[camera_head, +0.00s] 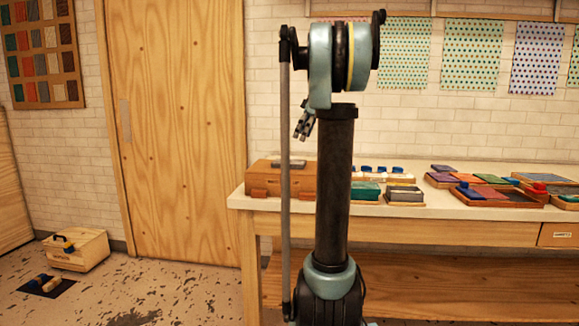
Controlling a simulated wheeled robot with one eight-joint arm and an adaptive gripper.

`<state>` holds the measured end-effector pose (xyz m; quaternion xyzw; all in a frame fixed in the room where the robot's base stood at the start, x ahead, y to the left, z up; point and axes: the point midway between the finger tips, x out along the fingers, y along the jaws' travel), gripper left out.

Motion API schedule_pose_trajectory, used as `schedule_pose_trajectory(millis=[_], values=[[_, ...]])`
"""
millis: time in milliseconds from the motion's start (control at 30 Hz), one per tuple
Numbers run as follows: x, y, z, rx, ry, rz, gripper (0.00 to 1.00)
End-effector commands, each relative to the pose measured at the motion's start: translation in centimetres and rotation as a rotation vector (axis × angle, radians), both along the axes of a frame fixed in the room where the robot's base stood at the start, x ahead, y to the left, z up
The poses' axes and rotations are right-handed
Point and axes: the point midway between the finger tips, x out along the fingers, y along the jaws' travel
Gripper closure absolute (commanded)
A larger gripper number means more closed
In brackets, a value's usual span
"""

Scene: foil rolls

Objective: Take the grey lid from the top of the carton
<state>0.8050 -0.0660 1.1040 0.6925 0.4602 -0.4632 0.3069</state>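A brown carton (262,179) stands at the left end of the workbench. A flat grey piece, which looks like the grey lid (287,164), lies on top of it. My arm's column and a thin rod stand in front of that end of the bench, and the rod crosses the carton and the grey piece. My gripper (301,133) hangs from my arm above the carton in the picture, apart from it. It is small and dark, and I cannot make out whether its fingers are open or shut. I see nothing held in it.
The workbench (400,208) holds small trays and boxes, including a green box (366,190), a grey box (404,194) and several coloured pads at the right. A wooden box (80,252) stands on the floor at the left.

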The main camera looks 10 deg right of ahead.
Motion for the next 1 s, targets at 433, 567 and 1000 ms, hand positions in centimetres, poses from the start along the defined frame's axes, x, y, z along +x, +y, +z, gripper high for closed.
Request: schedule_pose_trajectory(millis=[433, 567, 1000], values=[[0.8, 1.9, -5.0, 0.000, -0.001, 0.000, 0.02], [1.1, 2.3, -5.8, 0.000, 0.000, 0.001, 0.02], [2.1, 4.0, -9.6, 0.000, 0.000, 0.000, 0.02]])
